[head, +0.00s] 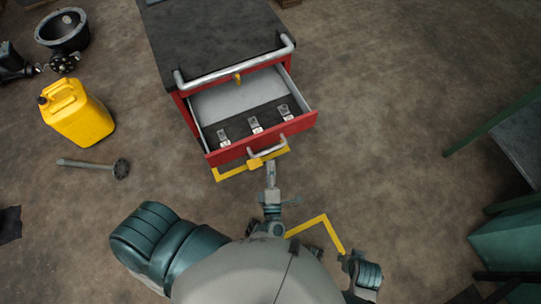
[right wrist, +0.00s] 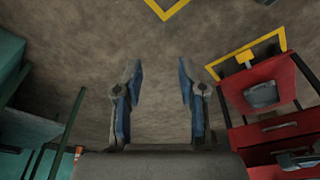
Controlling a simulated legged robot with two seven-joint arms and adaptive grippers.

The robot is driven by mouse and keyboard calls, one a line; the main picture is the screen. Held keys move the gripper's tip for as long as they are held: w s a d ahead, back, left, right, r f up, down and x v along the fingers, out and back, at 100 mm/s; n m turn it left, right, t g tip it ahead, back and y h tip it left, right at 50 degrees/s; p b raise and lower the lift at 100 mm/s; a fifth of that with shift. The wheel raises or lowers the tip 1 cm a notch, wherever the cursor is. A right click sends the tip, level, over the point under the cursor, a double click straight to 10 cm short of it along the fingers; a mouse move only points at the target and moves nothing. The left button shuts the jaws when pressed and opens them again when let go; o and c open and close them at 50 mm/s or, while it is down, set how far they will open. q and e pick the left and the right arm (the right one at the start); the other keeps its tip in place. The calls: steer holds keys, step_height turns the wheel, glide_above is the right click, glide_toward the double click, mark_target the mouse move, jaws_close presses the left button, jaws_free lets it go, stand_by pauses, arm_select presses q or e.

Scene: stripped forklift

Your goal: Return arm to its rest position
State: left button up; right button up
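My left gripper (head: 271,172) shows in the head view just in front of the open drawer (head: 308,122) of the red cart, close to its handle (head: 268,152). It is seen nearly edge-on, so I cannot tell whether its fingers are open or shut, or whether they touch the handle. My right gripper (right wrist: 160,66) shows in the right wrist view with its two blue-padded fingers apart. Only bare floor shows between them. In the head view my right arm is at the bottom right, and its fingers cannot be made out.
The red cart (head: 215,35) has a dark top, and its open drawer holds several small metal parts. A yellow canister (head: 77,113), a metal rod (head: 92,164) and a dark round part (head: 62,30) lie to the left. Green structures (head: 505,235) stand at right. Floor right of the cart is clear.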

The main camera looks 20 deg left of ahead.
arm_select(q)
steer(key=shift+s+d+f, duration=0.15)
steer(key=shift+s, duration=0.45)
arm_select(e)
steer(key=shift+a, duration=0.1)
arm_select(q)
steer(key=s+d+f+m+g+h+p, duration=0.1)
steer(key=d+f+m+g+h+p, duration=0.15)
steer(key=f+m+h, duration=0.55)
steer(key=s+d+f+m+g+h+p, duration=0.15)
steer(key=d+f+m+g+h, duration=0.3)
steer(key=m, duration=0.55)
steer(key=s+a+f+m+g+y+p, duration=0.3)
steer(key=s+a+f+m+g, duration=0.3)
steer(key=s+a+f, duration=0.8)
steer(key=s+g, duration=0.2)
steer(key=g, duration=0.1)
steer(key=shift+m, duration=0.3)
arm_select(e)
steer(key=s+f, duration=0.1)
steer(key=f, duration=0.8)
steer(key=s+f, duration=0.2)
steer(key=f, duration=0.8)
steer(key=shift+s+g, duration=0.3)
